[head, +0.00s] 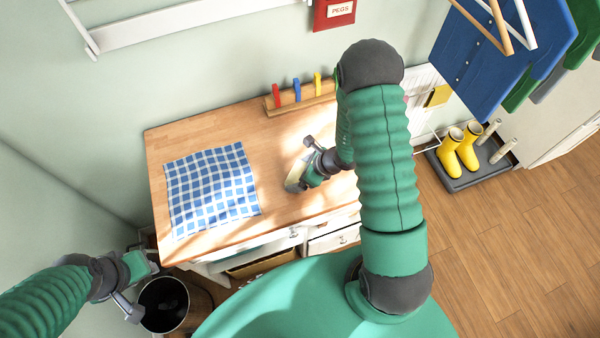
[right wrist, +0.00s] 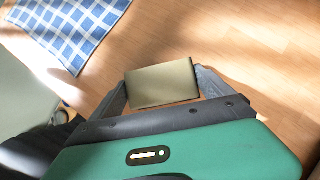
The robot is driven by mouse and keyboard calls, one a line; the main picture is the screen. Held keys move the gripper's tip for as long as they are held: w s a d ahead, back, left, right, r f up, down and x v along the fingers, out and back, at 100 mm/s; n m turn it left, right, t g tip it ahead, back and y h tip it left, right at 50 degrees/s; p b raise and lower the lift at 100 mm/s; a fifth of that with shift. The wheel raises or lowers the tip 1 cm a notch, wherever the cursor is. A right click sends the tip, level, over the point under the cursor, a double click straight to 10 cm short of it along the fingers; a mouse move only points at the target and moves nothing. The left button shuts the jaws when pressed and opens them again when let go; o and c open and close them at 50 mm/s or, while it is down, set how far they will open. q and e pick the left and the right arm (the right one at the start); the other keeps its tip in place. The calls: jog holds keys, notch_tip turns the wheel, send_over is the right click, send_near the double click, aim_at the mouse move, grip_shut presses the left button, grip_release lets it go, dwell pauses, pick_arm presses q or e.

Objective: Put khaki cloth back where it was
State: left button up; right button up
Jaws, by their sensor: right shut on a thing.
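The khaki cloth (right wrist: 162,82) shows as a flat, folded-looking block between the two fingers of my right gripper (right wrist: 165,88) in the right wrist view. My right gripper (head: 299,165) is shut on it above the right half of the wooden worktop (head: 215,140) in the head view. The khaki cloth (head: 294,178) is partly hidden there by the gripper. I cannot tell whether it touches the worktop. My left gripper (head: 146,284) is at the lower left, its fingers apart and empty, beside the worktop and above a dark bin.
A blue checked cloth (head: 212,190) lies on the worktop's left half. A wooden rack (head: 300,98) with coloured pegs stands at the back edge. The dark bin (head: 164,305) is at lower left. Yellow boots (head: 460,147) stand on a tray at right. Worktop between checked cloth and rack is clear.

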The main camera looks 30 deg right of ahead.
jog(key=o, duration=1.2)
jog(key=shift+s+a, duration=0.15)
jog(key=shift+a, duration=0.3)
jog(key=shift+a+r, duration=0.2)
jog(key=shift+a, duration=0.55)
jog(key=shift+d+r, duration=0.2)
jog(key=shift+r, duration=0.1)
jog(key=v, duration=0.2)
jog(key=d+v, duration=0.1)
jog(key=v, duration=0.3)
jog(key=shift+d, duration=0.3)
pick_arm(q)
jog(key=shift+a+r+p, duration=0.2)
jog(key=shift+a+p, duration=0.15)
jog(key=shift+a, duration=0.45)
pick_arm(e)
jog(key=s+a+r+n+g+h, duration=0.1)
jog(key=s+a+r+n, duration=0.1)
jog(key=n, duration=0.8)
jog(key=s+a+r+n+g+h, duration=0.1)
jog(key=a+r+n, duration=0.4)
jog(key=n, duration=0.5)
jog(key=s+a+r+n+g+h, duration=0.1)
jog(key=s+a+r+n, duration=0.2)
jog(key=r+n, duration=0.3)
jog(key=shift+s+a+n, duration=0.1)
jog(key=shift+a+n, duration=0.1)
jog(key=shift+n, duration=1.7)
